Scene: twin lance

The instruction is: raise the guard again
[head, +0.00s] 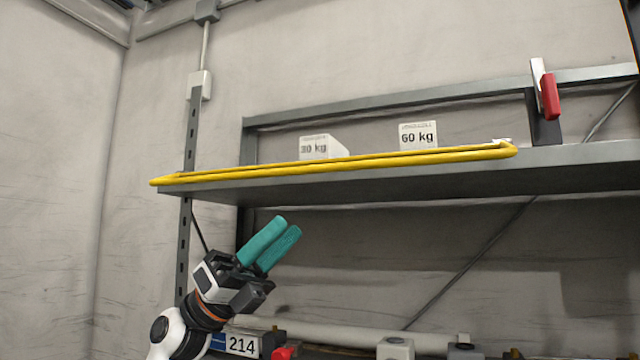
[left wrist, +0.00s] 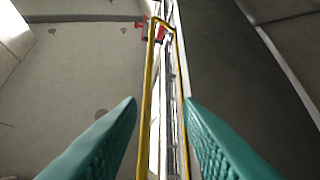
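The guard appears to be the yellow bar frame (head: 330,164), which lies nearly flat along the front edge of the shelf. In the left wrist view the yellow frame (left wrist: 150,95) runs lengthwise, seen through the gap between my fingers. My left gripper (head: 286,228) is below the shelf's left half, apart from the frame. Its two teal fingers are spread with nothing between them, and they point up and right; they also show in the left wrist view (left wrist: 160,105). My right gripper is not in view.
The grey shelf (head: 400,183) carries white blocks marked 30 kg (head: 315,147) and 60 kg (head: 418,135). A red-handled clamp or latch (head: 549,97) stands at the right end. A grey upright (head: 189,140) is at the left. A label reading 214 (head: 241,345) is low down.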

